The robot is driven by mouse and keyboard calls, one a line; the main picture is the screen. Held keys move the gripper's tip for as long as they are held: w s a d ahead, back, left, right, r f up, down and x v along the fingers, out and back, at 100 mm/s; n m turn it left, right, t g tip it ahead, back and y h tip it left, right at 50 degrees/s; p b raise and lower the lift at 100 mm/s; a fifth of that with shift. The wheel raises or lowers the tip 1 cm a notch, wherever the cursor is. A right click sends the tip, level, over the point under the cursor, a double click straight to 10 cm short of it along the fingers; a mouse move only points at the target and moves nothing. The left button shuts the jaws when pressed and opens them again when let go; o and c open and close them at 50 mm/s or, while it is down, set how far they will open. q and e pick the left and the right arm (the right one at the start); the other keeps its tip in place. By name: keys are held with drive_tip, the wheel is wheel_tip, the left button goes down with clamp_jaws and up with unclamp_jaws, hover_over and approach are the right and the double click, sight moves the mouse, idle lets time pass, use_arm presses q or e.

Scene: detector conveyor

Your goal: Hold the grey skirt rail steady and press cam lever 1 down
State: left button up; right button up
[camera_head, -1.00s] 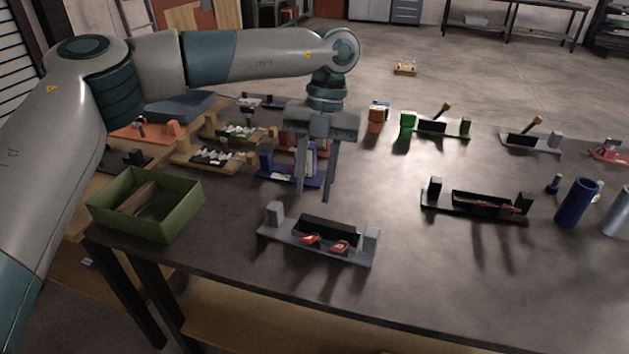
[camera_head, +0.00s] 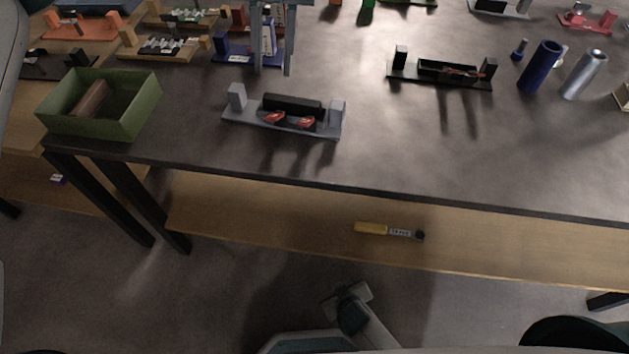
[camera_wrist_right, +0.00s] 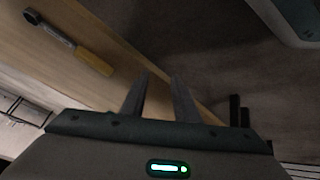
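The grey rail fixture (camera_head: 240,116), which I take for the skirt rail, lies near the bench's front edge, with a grey post at each end and a black bar between. Two red levers, a left one (camera_head: 274,118) and a right one (camera_head: 305,122), sit at its front; I cannot tell which is cam lever 1. My left gripper (camera_head: 273,71) is open and empty, fingers pointing down just behind the fixture, apart from it. My right gripper (camera_head: 347,293) is low in front of the bench; the right wrist view shows its fingers (camera_wrist_right: 160,78) apart and empty.
A green box (camera_head: 135,112) holding a brown piece stands left. A black fixture (camera_head: 405,74) and blue (camera_head: 540,66) and silver cylinders (camera_head: 584,74) stand right. A yellow-handled tool (camera_head: 371,229) lies on the lower shelf (camera_head: 270,218). The bench between fixtures is clear.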

sight(336, 114)
drive_tip(key=w+a+r+t+h, duration=0.1)
drive_tip(key=w+a+r+t, duration=0.15)
drive_tip(key=r, duration=0.55)
drive_tip(key=w+a+r+t, duration=0.1)
drive_tip(key=w+a+r, duration=0.15)
drive_tip(key=r, duration=0.45)
drive_tip(key=w+a+r+t+h, duration=0.15)
drive_tip(key=a+r, duration=0.25)
drive_tip(key=r, duration=0.4)
wheel_tip(336, 114, up, 24)
drive_tip(key=s+d+m+t+h, duration=0.1)
drive_tip(key=m+t+h, duration=0.3)
drive_tip(key=m, duration=0.4)
drive_tip(key=shift+d+m+t, duration=0.3)
drive_tip(key=shift+d+t, duration=0.3)
drive_tip(key=shift+d, duration=0.1)
drive_tip(key=x, duration=1.7)
drive_tip(key=shift+w+f, duration=0.2)
